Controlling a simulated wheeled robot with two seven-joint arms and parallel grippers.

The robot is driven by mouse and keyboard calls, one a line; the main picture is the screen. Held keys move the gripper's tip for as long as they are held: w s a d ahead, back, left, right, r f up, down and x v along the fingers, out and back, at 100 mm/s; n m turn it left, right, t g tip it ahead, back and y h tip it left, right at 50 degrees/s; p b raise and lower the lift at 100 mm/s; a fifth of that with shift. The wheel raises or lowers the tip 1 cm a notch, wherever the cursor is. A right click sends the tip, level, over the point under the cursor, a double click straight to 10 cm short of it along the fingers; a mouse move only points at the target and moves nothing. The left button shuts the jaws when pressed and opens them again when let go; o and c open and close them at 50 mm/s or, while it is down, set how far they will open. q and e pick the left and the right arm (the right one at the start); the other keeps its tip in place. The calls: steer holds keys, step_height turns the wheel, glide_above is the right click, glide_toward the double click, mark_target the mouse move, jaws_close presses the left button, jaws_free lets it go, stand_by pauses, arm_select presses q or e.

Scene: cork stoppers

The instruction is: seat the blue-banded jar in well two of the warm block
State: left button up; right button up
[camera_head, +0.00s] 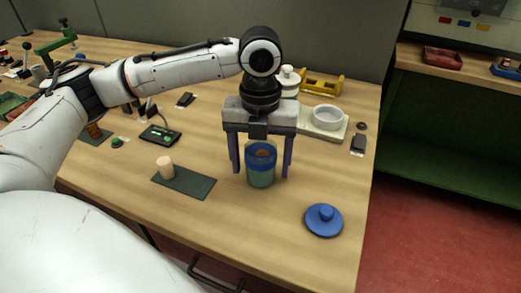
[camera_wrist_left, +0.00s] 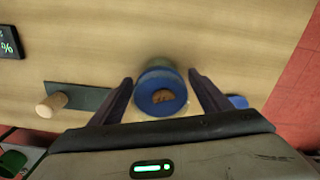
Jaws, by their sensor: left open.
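The blue-banded jar (camera_head: 261,178) stands upright on the wooden table, greenish below its blue band, with something brown visible inside. It also shows from above in the left wrist view (camera_wrist_left: 154,80). My left gripper (camera_head: 262,172) points down over the jar with its fingers apart, one on each side. In the left wrist view, the fingers (camera_wrist_left: 160,78) flank the jar with a gap visible at each side. I cannot make out for certain which object is the warm block, and no numbered wells are legible. My right gripper is out of view.
A cork stopper (camera_head: 165,166) stands on a dark mat (camera_head: 194,184) left of the jar. A blue knobbed lid (camera_head: 323,220) lies to the right. Behind are a white device with a round dish (camera_head: 327,115), a yellow rack (camera_head: 322,82) and a lidded white jar (camera_head: 288,79).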

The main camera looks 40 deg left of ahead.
mark_target(261, 152)
arm_select(q)
steer(key=shift+f, duration=0.25)
steer(key=c, duration=1.4)
steer(key=shift+r+p, duration=0.7)
steer(key=shift+p, duration=0.1)
steer(key=shift+r+p, duration=0.45)
steer(key=shift+p, duration=0.2)
steer(key=shift+r+p, duration=1.4)
steer(key=shift+p, duration=0.55)
steer(key=shift+r+p, duration=0.65)
steer(key=shift+r, duration=0.4)
